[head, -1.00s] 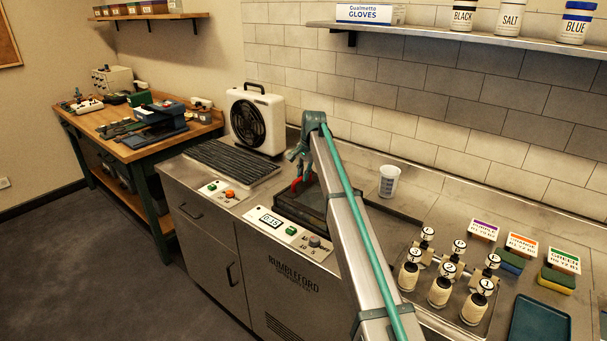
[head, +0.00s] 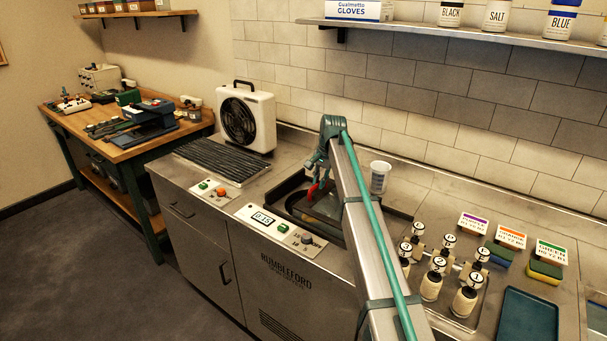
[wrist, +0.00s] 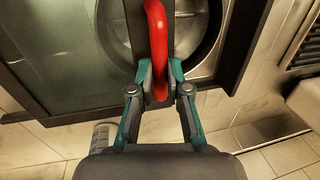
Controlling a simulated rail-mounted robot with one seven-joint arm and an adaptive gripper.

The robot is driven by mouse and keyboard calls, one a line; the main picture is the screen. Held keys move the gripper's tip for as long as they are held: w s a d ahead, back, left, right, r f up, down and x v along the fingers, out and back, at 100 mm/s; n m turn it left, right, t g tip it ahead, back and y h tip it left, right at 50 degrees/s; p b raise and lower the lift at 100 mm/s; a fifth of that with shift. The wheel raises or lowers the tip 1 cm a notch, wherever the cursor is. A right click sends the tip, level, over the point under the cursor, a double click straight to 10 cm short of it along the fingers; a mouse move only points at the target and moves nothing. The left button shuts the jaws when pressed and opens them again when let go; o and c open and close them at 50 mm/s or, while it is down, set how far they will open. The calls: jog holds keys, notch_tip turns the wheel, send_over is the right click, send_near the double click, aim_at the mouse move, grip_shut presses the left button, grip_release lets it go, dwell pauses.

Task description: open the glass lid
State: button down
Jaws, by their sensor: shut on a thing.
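The glass lid (head: 328,208) has a dark frame and lies across the right part of the sunken bath on the steel counter. In the wrist view its pane (wrist: 65,55) covers the left side. Its red handle (wrist: 156,25) stands on the frame edge; it also shows in the head view (head: 313,190). My gripper (wrist: 160,82) is shut on the red handle. To the right of the handle in the wrist view, part of a round metal basin (wrist: 205,35) is uncovered. My arm hides the right part of the lid in the head view.
A control panel (head: 278,228) with a display and knobs is in front of the bath. A white cup (head: 380,177) stands behind it. A fan (head: 245,120) and a black ribbed rack are to the left. Several labelled bottles (head: 432,280) stand right of my arm.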

jog(key=s+d, duration=0.1)
jog(key=d, duration=0.1)
jog(key=s+d, duration=0.2)
jog(key=d, duration=0.1)
jog(key=s+d, duration=0.2)
jog(key=d, duration=0.1)
jog(key=shift+s+d+p, duration=0.25)
jog(key=shift+p, duration=0.05)
jog(key=c, duration=1.1)
grip_release()
jog(key=shift+c, duration=0.2)
jog(key=shift+r, duration=0.1)
notch_tip(320, 180, up, 12)
jog(key=s+d, duration=0.1)
jog(key=d, duration=0.1)
jog(key=shift+s+f, duration=0.15)
jog(key=shift+f, duration=0.05)
